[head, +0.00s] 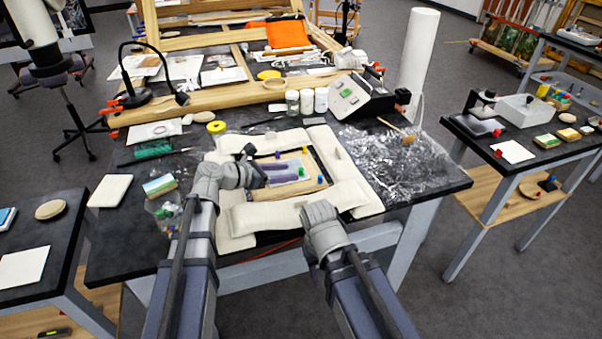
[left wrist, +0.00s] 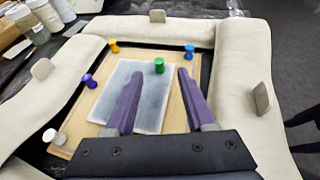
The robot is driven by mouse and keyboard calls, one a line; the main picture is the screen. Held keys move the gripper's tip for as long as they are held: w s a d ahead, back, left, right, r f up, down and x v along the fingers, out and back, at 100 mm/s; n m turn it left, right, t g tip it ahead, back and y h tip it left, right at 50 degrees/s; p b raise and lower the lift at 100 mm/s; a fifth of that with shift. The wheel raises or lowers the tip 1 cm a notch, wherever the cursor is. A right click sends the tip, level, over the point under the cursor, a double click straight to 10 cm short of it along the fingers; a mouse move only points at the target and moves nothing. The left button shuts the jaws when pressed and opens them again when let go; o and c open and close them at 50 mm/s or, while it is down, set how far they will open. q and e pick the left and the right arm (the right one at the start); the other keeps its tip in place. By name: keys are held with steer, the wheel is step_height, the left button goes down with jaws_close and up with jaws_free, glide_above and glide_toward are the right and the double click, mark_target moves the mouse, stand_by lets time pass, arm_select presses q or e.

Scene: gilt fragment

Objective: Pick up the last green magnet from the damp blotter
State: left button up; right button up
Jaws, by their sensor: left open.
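The green magnet (left wrist: 159,65) is a small peg standing on the pale grey-blue blotter (left wrist: 150,118), near its far edge. In the head view it is a small green spot (head: 301,171). My left gripper (left wrist: 160,74) is open, its two purple fingers reaching over the blotter. In the left wrist view the magnet shows between the fingertips, slightly past them; I see no contact. In the head view the left gripper (head: 291,172) reaches in from the left. Of my right arm only the grey wrist shows, at the frame's front; its fingers do not.
The blotter lies on a wooden board (left wrist: 184,114) ringed by pale padded cushions (left wrist: 241,58). Blue (left wrist: 189,51), orange (left wrist: 114,46), purple (left wrist: 90,80) and white (left wrist: 50,136) magnets stand around the blotter. Jars (head: 307,101) and a sloped box (head: 361,98) stand behind.

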mark_target(297, 170)
arm_select(q)
steer(key=b+x, duration=0.1)
steer(key=x, duration=0.4)
steer(key=shift+w+a+b, duration=0.1)
steer(key=shift+b, duration=0.2)
steer(key=shift+r, duration=0.1)
jaws_close()
